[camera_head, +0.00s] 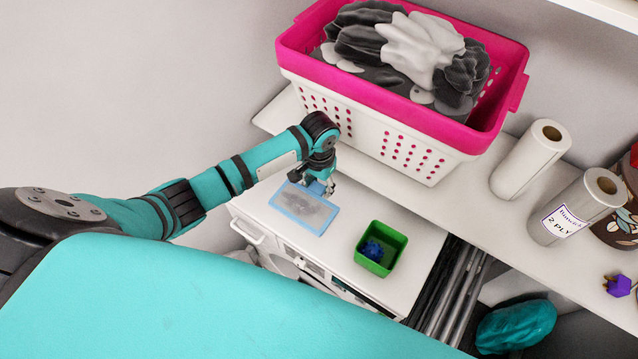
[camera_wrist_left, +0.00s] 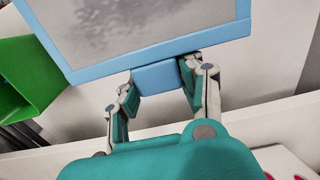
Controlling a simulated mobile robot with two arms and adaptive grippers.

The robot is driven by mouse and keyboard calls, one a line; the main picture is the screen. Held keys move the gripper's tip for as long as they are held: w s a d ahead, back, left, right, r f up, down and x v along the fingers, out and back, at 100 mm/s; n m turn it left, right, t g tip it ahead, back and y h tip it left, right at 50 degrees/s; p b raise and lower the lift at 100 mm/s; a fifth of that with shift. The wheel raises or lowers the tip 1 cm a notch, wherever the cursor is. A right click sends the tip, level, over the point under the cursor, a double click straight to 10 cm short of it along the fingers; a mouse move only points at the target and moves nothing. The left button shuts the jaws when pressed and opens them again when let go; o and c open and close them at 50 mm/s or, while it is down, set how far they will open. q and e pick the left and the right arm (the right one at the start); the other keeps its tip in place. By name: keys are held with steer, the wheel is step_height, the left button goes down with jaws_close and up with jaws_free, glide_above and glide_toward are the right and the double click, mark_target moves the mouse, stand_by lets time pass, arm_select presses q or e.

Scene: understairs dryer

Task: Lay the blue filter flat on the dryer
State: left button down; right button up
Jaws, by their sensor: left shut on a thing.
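The blue filter (camera_head: 304,208) is a flat light-blue frame with a grey mesh panel. In the head view it shows over the left part of the white dryer top (camera_head: 400,287). My left gripper (camera_head: 325,187) is shut on the filter's tab at its back edge. In the left wrist view the two fingers (camera_wrist_left: 158,85) clasp the blue tab, and the filter's frame (camera_wrist_left: 160,56) extends away from them. I cannot tell whether the filter touches the dryer top or is held just above it. My right gripper is not in view.
A green bin (camera_head: 381,248) with a dark blue object stands on the dryer right of the filter; it also shows in the left wrist view (camera_wrist_left: 30,75). A shelf behind holds a pink-rimmed laundry basket (camera_head: 400,120) and paper rolls (camera_head: 531,160). The dryer's front corner is clear.

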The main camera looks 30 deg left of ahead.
arm_select(q)
step_height(320, 180, down, 3)
steer(key=shift+f+b, duration=0.2)
steer(key=shift+b, duration=0.45)
steer(key=shift+f+b, duration=0.3)
steer(key=shift+f, duration=0.7)
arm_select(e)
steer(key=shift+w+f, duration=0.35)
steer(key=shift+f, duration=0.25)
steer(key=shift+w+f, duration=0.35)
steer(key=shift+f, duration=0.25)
arm_select(q)
steer(key=c, duration=0.8)
jaws_free()
steer(key=shift+c, duration=0.2)
steer(key=shift+o, duration=0.6)
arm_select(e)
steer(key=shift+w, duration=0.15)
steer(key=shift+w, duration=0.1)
